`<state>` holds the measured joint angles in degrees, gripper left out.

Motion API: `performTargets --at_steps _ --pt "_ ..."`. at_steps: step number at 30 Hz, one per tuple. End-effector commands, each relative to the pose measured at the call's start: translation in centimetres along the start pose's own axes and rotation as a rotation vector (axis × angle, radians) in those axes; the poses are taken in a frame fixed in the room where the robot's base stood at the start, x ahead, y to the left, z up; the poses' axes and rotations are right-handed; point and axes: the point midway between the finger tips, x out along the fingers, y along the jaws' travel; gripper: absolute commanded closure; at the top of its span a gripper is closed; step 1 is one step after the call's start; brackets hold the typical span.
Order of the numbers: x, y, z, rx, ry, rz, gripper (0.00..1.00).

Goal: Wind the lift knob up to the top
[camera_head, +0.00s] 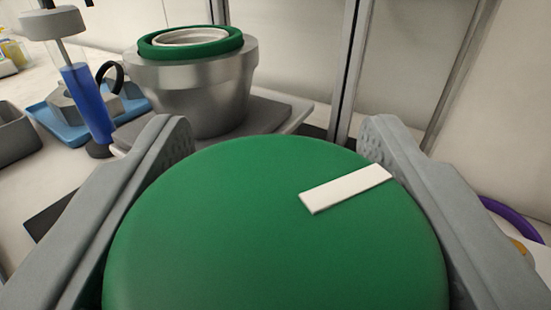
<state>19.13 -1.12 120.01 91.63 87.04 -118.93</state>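The lift knob (240,235) is a large green disc with a white pointer bar (345,188) on its top, angled toward the upper right. It fills the lower middle of the head camera view. My gripper (272,140) has one grey finger on each side of it. The knob fills the space between the fingers, and both inner faces appear to meet its rim. The fingertips reach past its far edge. The knob's underside and shaft are hidden.
A metal reactor vessel (195,90) with a green ring (190,42) stands behind the knob on a grey plate. Vertical metal posts (349,70) rise to its right. A blue syringe-like tool (88,100), blue tray (45,118) and grey bin (15,135) are at left. A purple loop (515,218) lies at right.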

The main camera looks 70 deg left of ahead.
Motion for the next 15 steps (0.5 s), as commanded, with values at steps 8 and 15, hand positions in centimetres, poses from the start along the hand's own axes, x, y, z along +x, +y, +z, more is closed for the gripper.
performTargets --at_steps 8,15 --pt "-0.01 0.05 -0.03 0.0 0.0 0.031 0.69" --pt "-0.03 0.18 -0.07 -0.001 0.0 0.155 0.69"
